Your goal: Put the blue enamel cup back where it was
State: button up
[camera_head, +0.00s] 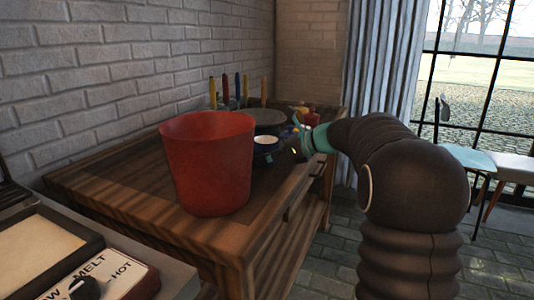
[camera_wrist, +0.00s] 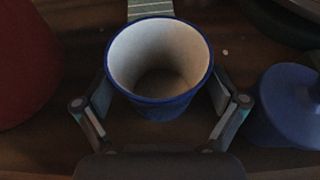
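The blue enamel cup (camera_wrist: 165,104) has a pale inside and a dark blue rim. In the wrist view it is upright and empty between the two fingers of my gripper (camera_wrist: 161,92). One finger is on each side, close to the cup wall. The fingertips are partly hidden by the cup, so I cannot tell if they press on it. In the head view the cup (camera_head: 265,142) shows behind the red bucket, beside a grey bowl, with my gripper (camera_head: 288,148) at its right. I cannot tell whether its base touches the tabletop.
A red bucket (camera_head: 205,165) stands on the wooden table (camera_head: 110,180), left of the cup. A grey bowl (camera_head: 262,116) and several upright coloured tools (camera_head: 238,88) are behind. A blue object (camera_wrist: 288,108) is close to my right finger. Red items (camera_head: 311,119) stand farther back.

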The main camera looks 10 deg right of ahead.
jog(key=shift+r, duration=0.1)
jog(key=shift+r, duration=0.15)
jog(key=v, duration=1.2)
jog(key=shift+s, duration=0.1)
